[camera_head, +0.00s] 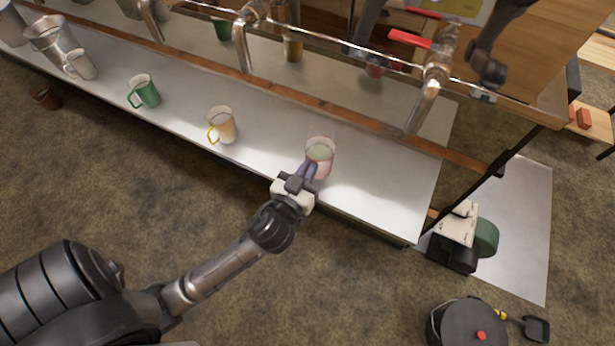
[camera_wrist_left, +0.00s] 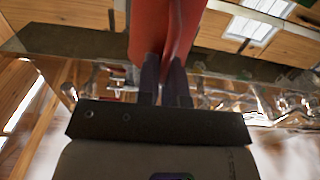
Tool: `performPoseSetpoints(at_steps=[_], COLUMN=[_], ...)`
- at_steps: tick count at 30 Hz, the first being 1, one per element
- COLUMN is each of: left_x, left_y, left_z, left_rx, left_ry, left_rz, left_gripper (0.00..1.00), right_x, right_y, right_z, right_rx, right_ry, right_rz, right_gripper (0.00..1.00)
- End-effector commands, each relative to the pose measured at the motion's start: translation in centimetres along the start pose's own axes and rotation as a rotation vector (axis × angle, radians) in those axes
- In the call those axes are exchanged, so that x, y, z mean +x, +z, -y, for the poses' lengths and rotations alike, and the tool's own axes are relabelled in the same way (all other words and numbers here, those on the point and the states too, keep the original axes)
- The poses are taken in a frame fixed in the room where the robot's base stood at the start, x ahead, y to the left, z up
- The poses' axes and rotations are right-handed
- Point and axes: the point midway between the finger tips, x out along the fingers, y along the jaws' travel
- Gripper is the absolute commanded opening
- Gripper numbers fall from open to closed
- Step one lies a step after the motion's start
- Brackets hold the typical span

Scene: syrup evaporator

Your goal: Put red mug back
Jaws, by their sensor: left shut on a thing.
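The red mug (camera_head: 320,158) is at the right part of the metal shelf (camera_head: 380,190) in the head view. It looks pale pink under glare there, with a light inside. My left gripper (camera_head: 308,172) is shut on its near side. In the left wrist view the mug (camera_wrist_left: 165,30) shows as a red shape, and the left gripper's fingers (camera_wrist_left: 163,75) are closed together on it. I cannot tell whether the mug's base touches the shelf.
A yellow mug (camera_head: 222,126), a green mug (camera_head: 145,92) and metal vessels (camera_head: 53,42) stand along the shelf to the left. Steel taps (camera_head: 430,85), one with a red handle (camera_head: 409,38), overhang its back. A dark lidded pot (camera_head: 468,325) is on the floor.

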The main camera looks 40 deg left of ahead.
Motion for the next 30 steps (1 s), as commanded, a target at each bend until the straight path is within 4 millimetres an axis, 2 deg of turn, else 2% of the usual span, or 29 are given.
performPoseSetpoints(at_steps=[7, 15, 18, 30], left_x=[0.7, 0.7, 0.7, 0.7], left_y=[0.6, 3.7, 4.2, 4.5], left_z=[0.6, 0.5, 0.5, 0.5], left_rx=[-0.001, 0.002, 0.000, -0.001], left_ry=[0.000, 0.002, 0.002, 0.001], left_rz=[-0.003, -0.001, -0.001, -0.002], left_gripper=[0.00, 0.00, 0.00, 0.00], right_x=[0.3, 1.6, 1.8, 1.9], right_y=[0.0, 0.4, 0.5, 0.5], right_z=[0.1, 0.3, 0.3, 0.3], right_rx=[0.004, 0.009, 0.010, 0.007], right_ry=[-0.003, -0.007, -0.007, -0.006], right_rz=[-0.001, -0.003, -0.003, -0.002], right_gripper=[0.43, 0.43, 0.43, 0.43])
